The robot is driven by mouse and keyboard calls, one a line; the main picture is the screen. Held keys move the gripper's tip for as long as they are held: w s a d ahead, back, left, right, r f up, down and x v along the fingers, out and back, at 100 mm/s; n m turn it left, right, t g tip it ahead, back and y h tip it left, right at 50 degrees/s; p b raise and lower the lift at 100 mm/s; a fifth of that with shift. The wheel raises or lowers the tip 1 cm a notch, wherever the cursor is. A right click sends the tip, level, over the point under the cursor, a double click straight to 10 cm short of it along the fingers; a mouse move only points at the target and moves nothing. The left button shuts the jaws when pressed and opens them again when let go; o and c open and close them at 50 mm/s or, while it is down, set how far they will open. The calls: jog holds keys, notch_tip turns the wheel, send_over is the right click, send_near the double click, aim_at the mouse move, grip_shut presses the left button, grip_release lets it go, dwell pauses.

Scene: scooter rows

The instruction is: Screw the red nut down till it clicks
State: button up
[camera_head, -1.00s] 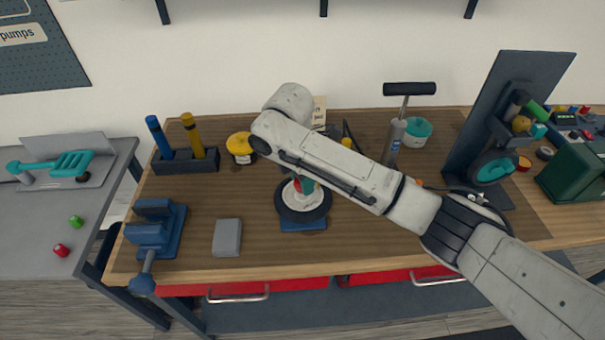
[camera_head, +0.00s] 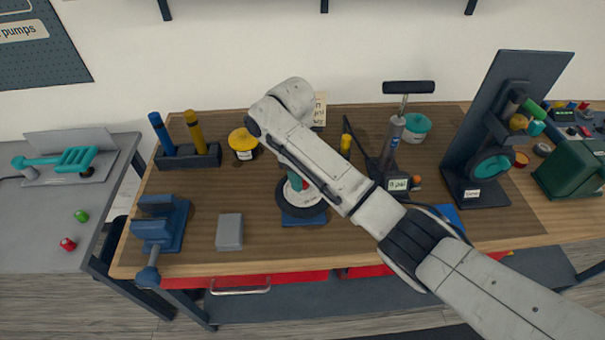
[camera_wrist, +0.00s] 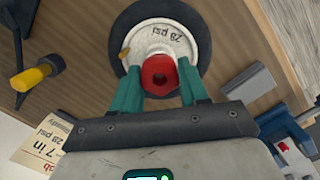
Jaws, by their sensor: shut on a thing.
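How far down the nut sits is not clear.
A grey block (camera_head: 229,232) and a blue vise (camera_head: 160,225) stand left of the wheel. A pump (camera_head: 393,145) stands to the right. A yellow-handled tool (camera_wrist: 34,76) lies near the wheel. Another red piece (camera_head: 68,244) and a green one (camera_head: 81,216) lie on the left table.

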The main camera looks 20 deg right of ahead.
jog(key=m, duration=0.3)
jog(key=shift+w+a+r, duration=0.15)
jog(key=shift+a, duration=0.15)
jog(key=o, duration=0.9)
jog(key=shift+a, duration=0.15)
jog(key=shift+c, duration=0.2)
jog(key=shift+o, duration=1.2)
jog(key=shift+d, duration=0.2)
jog(key=r, duration=0.5)
jog(key=shift+w+r, duration=0.2)
jog(key=shift+w+a+r, duration=0.15)
jog(key=shift+r, duration=1.15)
jog(key=shift+w+a+r, duration=0.1)
jog(key=shift+w+r, duration=0.05)
jog(key=shift+r, duration=1.1)
